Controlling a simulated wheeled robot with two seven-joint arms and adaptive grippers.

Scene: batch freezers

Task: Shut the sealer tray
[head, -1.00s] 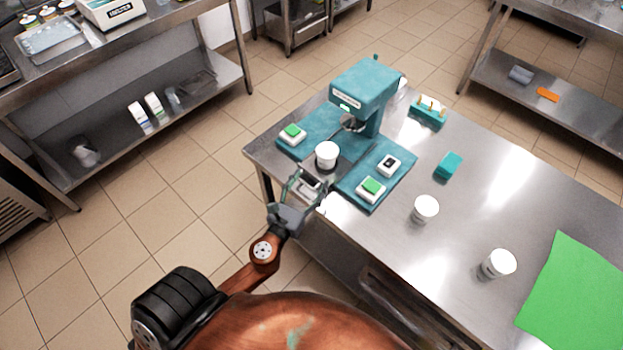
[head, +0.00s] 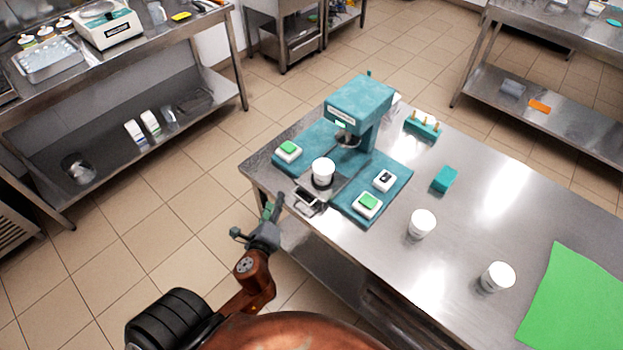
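The teal sealer (head: 360,104) stands near the left end of the steel table. Its grey sealer tray (head: 349,184) is out in front of the sealing head, between the two teal base pads. A white cup (head: 323,169) sits upright in the tray's dark ring. The tray's handle (head: 307,203) is at the front, by the table's edge. My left gripper (head: 257,217) is open and empty, with its fingers wide apart. It is off the table's front edge, to the lower left of the handle and apart from it. My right gripper is not in view.
Green-button boxes (head: 288,150) (head: 367,205) and a black-switch box (head: 384,181) sit on the pads. Two white cups (head: 421,223) (head: 497,277), a teal block (head: 445,179), a pegged teal rack (head: 422,126) and a green sheet (head: 577,300) are to the right. Floor is clear left of the table.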

